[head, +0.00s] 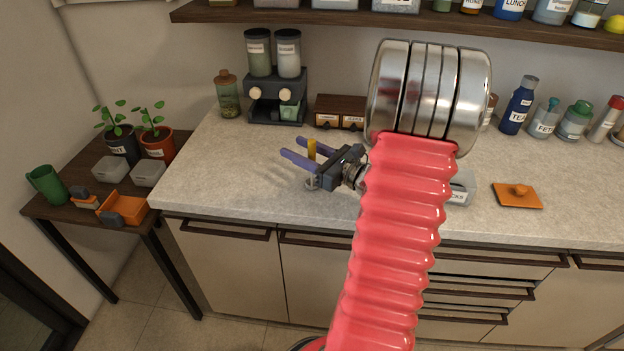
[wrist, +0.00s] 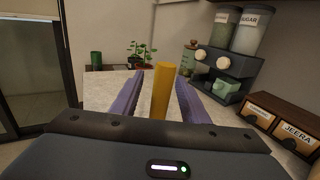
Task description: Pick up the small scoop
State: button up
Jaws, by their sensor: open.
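A thin upright yellow handle (head: 311,149), which appears to belong to the small scoop, stands above the counter. A small grey metal round part (head: 312,183) shows below it, partly hidden by my gripper. My gripper (head: 290,146) is open, with its two purple fingers pointing left and level over the counter. The handle stands between the fingers, and in the wrist view the yellow handle (wrist: 161,92) rises upright between them, nearer the right finger. I cannot tell whether either finger touches it.
A dark dispenser (head: 276,97) with two jars and a wooden drawer box (head: 340,111) stand behind. My arm hides part of a grey container (head: 461,188); an orange lid (head: 516,196) lies right.

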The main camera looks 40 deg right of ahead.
grip_shut()
dwell(0.6)
